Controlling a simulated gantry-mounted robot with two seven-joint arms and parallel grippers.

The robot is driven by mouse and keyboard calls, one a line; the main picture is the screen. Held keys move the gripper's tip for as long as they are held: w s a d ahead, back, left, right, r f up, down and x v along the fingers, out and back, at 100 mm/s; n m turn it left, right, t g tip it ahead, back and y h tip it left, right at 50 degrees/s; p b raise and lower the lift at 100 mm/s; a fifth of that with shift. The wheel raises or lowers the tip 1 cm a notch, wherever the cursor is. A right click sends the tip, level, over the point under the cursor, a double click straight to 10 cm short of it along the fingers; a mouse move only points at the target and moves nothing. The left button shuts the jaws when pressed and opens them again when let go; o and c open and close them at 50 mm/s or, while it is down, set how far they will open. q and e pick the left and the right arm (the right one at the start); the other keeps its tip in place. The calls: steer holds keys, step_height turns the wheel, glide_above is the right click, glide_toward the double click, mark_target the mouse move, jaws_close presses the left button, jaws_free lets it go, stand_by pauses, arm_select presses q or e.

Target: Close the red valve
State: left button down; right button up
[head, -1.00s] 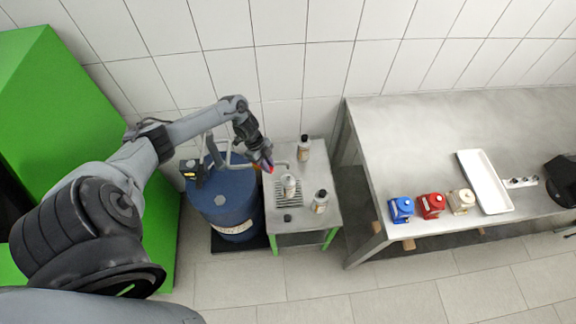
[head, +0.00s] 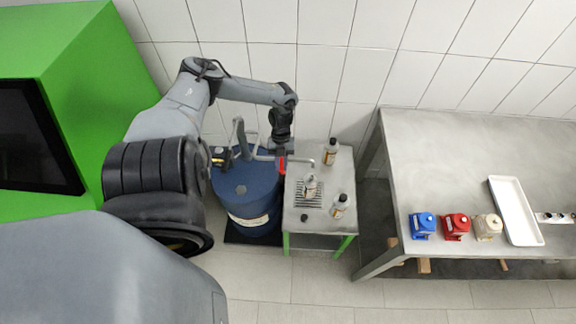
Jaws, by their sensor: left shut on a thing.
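The red valve (head: 282,166) sits on the grey pipe (head: 301,161) that runs from the blue drum (head: 247,195) to the small metal table. Only a small red part of it shows below my fingers. My left gripper (head: 282,152) reaches down from above and is shut on the red valve. The fingertips are small and dark here, so the exact grip is hard to see. My right gripper is not in view.
The small table (head: 317,222) holds a bottle on a grate (head: 302,199), two other bottles and a black cap. A steel bench (head: 470,165) with blue, red and cream containers and a white tray (head: 516,211) stands right. A green cabinet (head: 75,45) stands left.

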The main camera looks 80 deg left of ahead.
mark_target(281, 160)
arm_select(q)
steer(key=shift+s+m, duration=0.2)
steer(key=shift+m, duration=0.2)
steer(key=c, duration=1)
jaws_free()
steer(key=shift+c, duration=0.2)
steer(key=v, duration=1.1)
steer(key=shift+w, duration=0.2)
steer(key=shift+s+d, duration=0.1)
steer(key=shift+s, duration=0.05)
